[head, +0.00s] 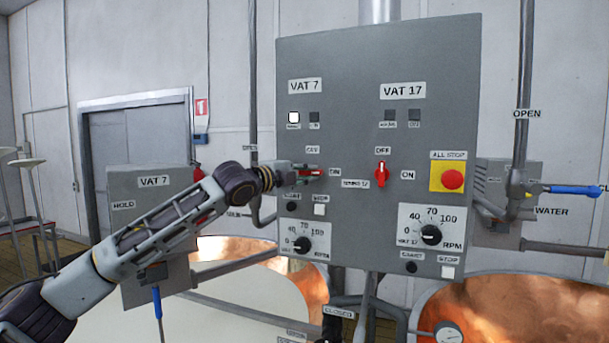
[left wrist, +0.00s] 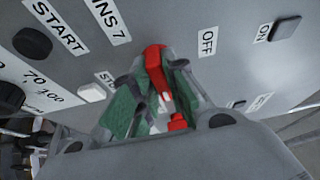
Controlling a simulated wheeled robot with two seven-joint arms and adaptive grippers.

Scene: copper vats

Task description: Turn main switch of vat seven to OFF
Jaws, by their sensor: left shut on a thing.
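The grey control panel (head: 345,50) faces me, with a VAT 7 label (head: 305,86) at its upper left. Under it is the red main switch of vat seven (head: 317,173), partly hidden by my left gripper (head: 306,173). The switch handle lies about level, towards the ON label (head: 334,172); the OFF label (head: 312,149) is above. In the left wrist view, the red switch handle (left wrist: 155,60) stands between the green pads of my left gripper (left wrist: 152,105), which is shut on it. The OFF label (left wrist: 207,42) is beside it. My right gripper is not in view.
The VAT 17 red switch (head: 381,173) stands upright to the right. A red all-stop button (head: 452,179) on a yellow plate is farther right. Start and stop buttons and a black speed dial (head: 302,244) are below the vat seven switch. A white lamp (head: 294,117) is above.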

